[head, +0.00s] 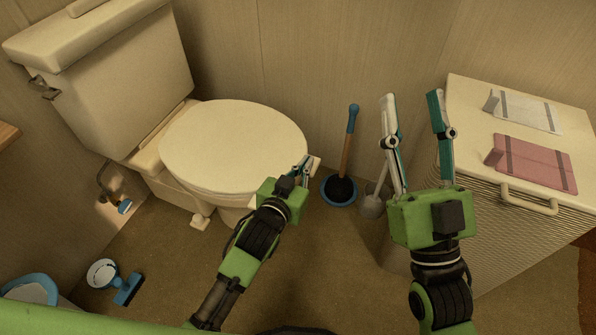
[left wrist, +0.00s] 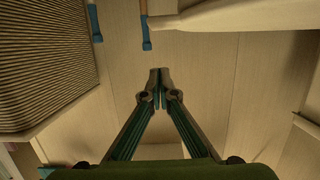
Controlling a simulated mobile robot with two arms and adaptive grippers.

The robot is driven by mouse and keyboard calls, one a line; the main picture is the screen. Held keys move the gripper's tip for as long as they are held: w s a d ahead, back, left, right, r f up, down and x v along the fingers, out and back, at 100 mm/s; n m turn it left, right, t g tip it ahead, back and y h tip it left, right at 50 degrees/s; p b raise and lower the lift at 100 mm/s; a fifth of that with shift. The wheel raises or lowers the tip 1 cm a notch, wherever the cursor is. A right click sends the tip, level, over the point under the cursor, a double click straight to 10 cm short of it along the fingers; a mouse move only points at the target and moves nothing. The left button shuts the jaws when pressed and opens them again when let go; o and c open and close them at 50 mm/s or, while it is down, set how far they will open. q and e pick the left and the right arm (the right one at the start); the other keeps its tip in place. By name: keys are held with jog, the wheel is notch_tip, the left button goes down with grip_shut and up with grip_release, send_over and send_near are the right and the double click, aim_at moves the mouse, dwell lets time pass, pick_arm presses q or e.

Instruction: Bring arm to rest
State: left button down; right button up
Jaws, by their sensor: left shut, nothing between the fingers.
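My left gripper (head: 304,168) is shut and empty, just in front of the toilet's rounded lid edge. In the left wrist view its two fingertips (left wrist: 159,74) meet with nothing between them. My right gripper (head: 412,95) points up and away from me, between the plunger and the cabinet. Its two fingers stand well apart with nothing between them, so it is open. Both arms reach forward from the bottom of the head view.
The toilet (head: 232,145) has its lid down. A blue-handled plunger (head: 347,150) and a brush in a holder (head: 372,205) stand behind. A ribbed cabinet (head: 500,240) bears a white (head: 525,111) and a pink (head: 534,163) folded item.

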pick_arm(q)
jog(key=p+v, duration=0.1)
jog(key=v, duration=0.4)
jog(key=shift+a+r, duration=0.1)
jog(key=shift+r, duration=0.05)
pick_arm(e)
jog(key=w+f+g+h, duration=0.1)
jog(key=w+f+g, duration=0.2)
jog(key=f+g, duration=0.2)
notch_tip(320, 180, down, 3)
jog(key=shift+w+f+h, duration=0.2)
jog(key=shift+w+h, duration=0.15)
jog(key=shift+h, duration=0.05)
